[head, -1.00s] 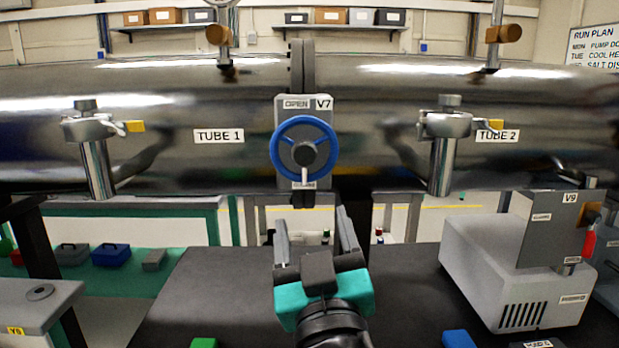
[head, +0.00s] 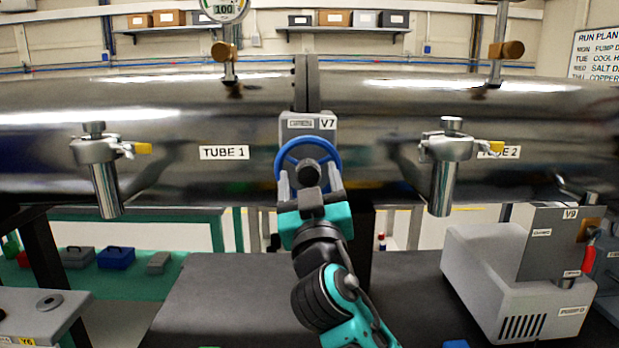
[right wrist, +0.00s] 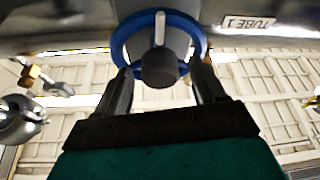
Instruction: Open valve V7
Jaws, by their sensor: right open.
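Valve V7 has a blue handwheel (head: 306,144) with a dark hub (head: 309,172), on a grey plate (head: 298,126) between the two tubes. The upper plate label is too blurred to read now; the lower plate is hidden behind my right gripper. My right gripper (head: 309,184) is open and empty, its fingers spread at the lower part of the wheel. In the right wrist view, the hub (right wrist: 159,68) lies between the fingers (right wrist: 160,76) and a pale pointer (right wrist: 160,28) shows on the wheel. Whether the fingers touch the rim I cannot tell. My left gripper is out of view.
Clamped side ports (head: 104,175) and (head: 443,170) stick out on either side of the wheel. A grey pump box (head: 490,285) with valve V9 (head: 548,242) stands at the right. The black bench top (head: 230,300) is mostly clear.

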